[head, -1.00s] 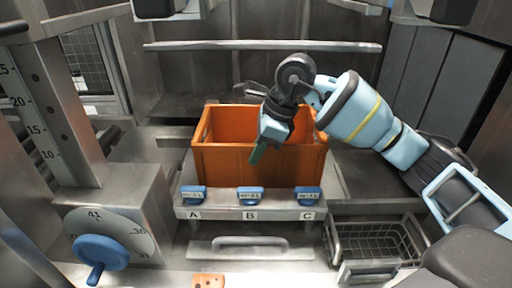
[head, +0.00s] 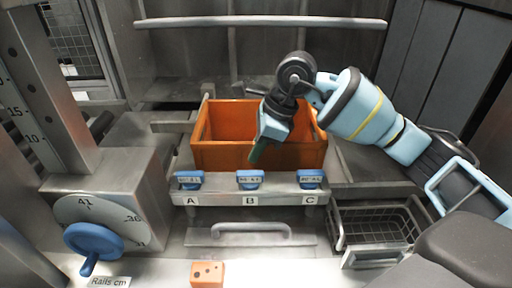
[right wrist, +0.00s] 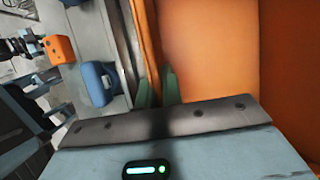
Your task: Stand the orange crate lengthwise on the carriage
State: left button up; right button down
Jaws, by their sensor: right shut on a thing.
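The orange crate (head: 222,157) is upright and open at the top, with its long side facing me, just behind a steel ledge (head: 222,198) marked A, B and C. My right gripper (head: 257,152) points down into it and is shut on its near wall, right of the middle. In the right wrist view the green-tipped fingers (right wrist: 158,88) straddle the rim of the crate (right wrist: 215,50). I cannot tell which steel part is the carriage, or whether the crate's hidden bottom touches it. My left gripper is not in view.
Several blue knobs (head: 250,179) line the ledge in front of the crate. A blue-handled dial (head: 92,241) is at left, a wire basket (head: 375,227) at right. A small orange block (head: 207,273) lies at the front. A steel rail (head: 260,22) crosses behind.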

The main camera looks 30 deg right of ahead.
jog(key=c, duration=1.5)
grip_release()
jog(key=shift+v, duration=4)
jog(key=shift+a+f, duration=0.1)
jog(key=shift+a, duration=0.05)
